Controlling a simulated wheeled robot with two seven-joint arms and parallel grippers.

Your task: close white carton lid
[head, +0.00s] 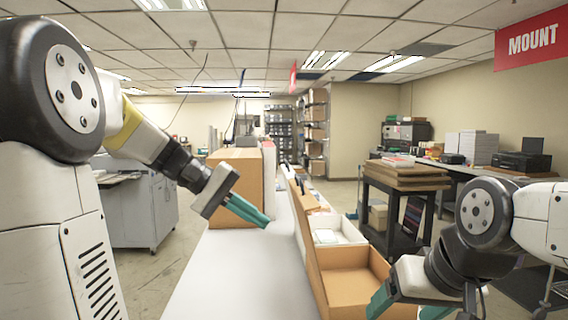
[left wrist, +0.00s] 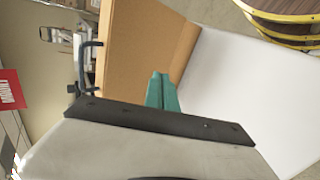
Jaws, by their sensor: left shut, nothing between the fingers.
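A white carton (head: 345,229) stands open on the right side of the white table, with pale items inside. An upright brown panel beside its left edge may be its lid; I cannot tell for sure. My left gripper (head: 266,222) is shut and empty, to the left of the white carton above the table. Its teal fingertips also show together in the left wrist view (left wrist: 161,78), in front of a brown cardboard face (left wrist: 135,45). My right gripper (head: 408,308) is at the lower right by the brown open box, with its teal fingers apart.
A closed brown box (head: 234,180) stands beyond my left gripper. The white table (head: 235,280) is bare in front. A dark cart (head: 405,195) stands at right.

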